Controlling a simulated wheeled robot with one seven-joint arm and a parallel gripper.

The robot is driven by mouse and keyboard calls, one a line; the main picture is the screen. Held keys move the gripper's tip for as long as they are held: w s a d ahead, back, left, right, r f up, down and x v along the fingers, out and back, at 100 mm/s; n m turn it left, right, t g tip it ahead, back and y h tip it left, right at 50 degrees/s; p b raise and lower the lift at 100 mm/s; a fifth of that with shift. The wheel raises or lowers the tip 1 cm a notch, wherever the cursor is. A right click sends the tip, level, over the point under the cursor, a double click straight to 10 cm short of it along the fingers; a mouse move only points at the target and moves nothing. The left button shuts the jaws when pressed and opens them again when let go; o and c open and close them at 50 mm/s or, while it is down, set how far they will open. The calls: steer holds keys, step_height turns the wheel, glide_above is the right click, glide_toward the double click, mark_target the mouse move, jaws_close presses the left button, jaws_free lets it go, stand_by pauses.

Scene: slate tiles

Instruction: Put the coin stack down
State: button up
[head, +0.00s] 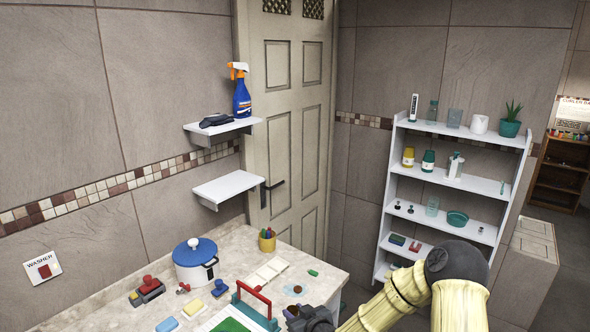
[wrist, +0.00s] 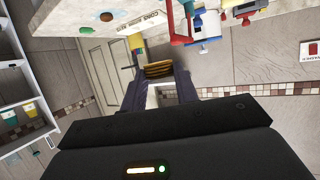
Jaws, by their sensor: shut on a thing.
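The coin stack (wrist: 159,71) is a short pile of gold discs with dark edges, seen in the wrist view between the two fingers of my gripper (wrist: 160,88). The gripper is shut on it and holds it in the air, apart from the countertop as far as I can see. In the head view my gripper (head: 310,318) is a dark shape at the bottom, over the counter's front part; the coin stack cannot be made out there.
The pale stone countertop (head: 335,275) holds a blue-lidded pot (head: 195,262), a pen cup (head: 267,240), a brown round spot (head: 297,289), a green block (head: 313,273) and a red-handled frame (head: 254,305). Two white wall shelves hang behind. A white shelf unit (head: 460,180) stands right.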

steer(key=s+d+f+m+t+h+b, duration=0.1)
steer(key=s+d+f+m+h+b, duration=0.2)
steer(key=d+f, duration=0.4)
steer(key=s+d+f+m+t+h+b, duration=0.1)
steer(key=s+d+f+m+h+b, duration=0.2)
steer(key=d+f, duration=0.5)
step_height(320, 180, down, 3)
steer(key=shift+s+f+h+b, duration=0.1)
steer(key=shift+s+h+b, duration=0.2)
steer(key=shift+s+b, duration=0.4)
steer(key=shift+w, duration=0.2)
steer(key=s+f, duration=0.4)
steer(key=f, duration=0.1)
steer(key=shift+s+f, duration=0.2)
steer(key=shift+s, duration=0.1)
steer(key=shift+w+a, duration=0.1)
